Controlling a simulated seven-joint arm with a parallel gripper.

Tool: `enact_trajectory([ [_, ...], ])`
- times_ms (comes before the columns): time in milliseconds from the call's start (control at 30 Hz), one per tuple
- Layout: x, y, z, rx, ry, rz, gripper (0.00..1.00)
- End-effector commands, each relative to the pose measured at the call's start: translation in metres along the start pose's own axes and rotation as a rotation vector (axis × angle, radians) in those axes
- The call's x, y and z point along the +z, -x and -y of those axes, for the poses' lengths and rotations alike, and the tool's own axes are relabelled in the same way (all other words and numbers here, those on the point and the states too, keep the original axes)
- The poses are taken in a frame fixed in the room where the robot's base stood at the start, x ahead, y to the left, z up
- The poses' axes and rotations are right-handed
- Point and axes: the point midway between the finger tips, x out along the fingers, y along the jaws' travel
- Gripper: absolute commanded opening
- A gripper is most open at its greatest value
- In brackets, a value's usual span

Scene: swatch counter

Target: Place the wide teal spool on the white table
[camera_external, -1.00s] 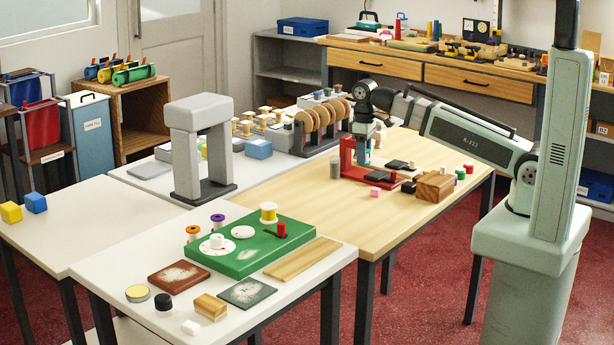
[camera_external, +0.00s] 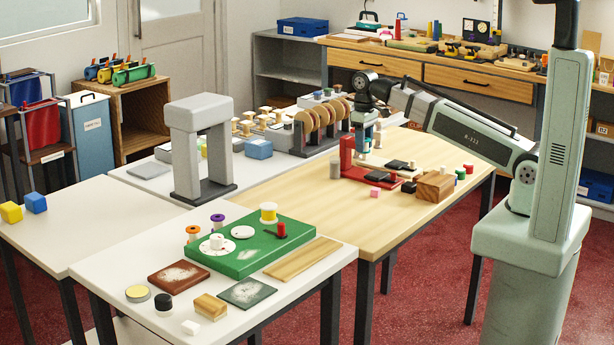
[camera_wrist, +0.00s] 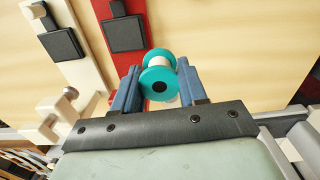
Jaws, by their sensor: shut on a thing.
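The wide teal spool (camera_wrist: 158,82) is held between the two blue fingers of my gripper (camera_wrist: 160,88) in the wrist view, with its teal flanges and pale core showing. In the outside view my gripper (camera_external: 366,146) is over the wooden table (camera_external: 290,190), just behind and right of the red stand. The spool is too small there to make out clearly. A white table (camera_external: 110,268) stands at the front, left of the wooden table. Another white surface (camera_external: 75,225) lies further left.
The front white table carries a green board (camera_external: 245,265) with spools, a brown pad (camera_external: 178,277), a dark pad (camera_external: 247,292) and small blocks. A grey arch (camera_external: 198,150) stands further back. The red stand (camera_external: 346,157) and a wooden block (camera_external: 435,186) are near my gripper.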

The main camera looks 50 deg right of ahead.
Motion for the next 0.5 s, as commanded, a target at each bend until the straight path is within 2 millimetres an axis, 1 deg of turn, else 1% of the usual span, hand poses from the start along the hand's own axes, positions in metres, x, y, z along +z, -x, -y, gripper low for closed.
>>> enact_trajectory([
  [33, 0.001, -0.002, 0.010, 0.000, 0.018, 0.003, 0.09],
  [100, 0.002, -0.005, 0.024, 0.000, 0.041, 0.008, 0.09],
  [267, 0.004, -0.012, 0.049, 0.001, 0.108, 0.014, 0.08],
  [333, 0.004, -0.015, 0.052, 0.001, 0.174, 0.011, 0.08],
  [500, 0.002, -0.015, 0.051, 0.000, 0.301, -0.001, 0.08],
])
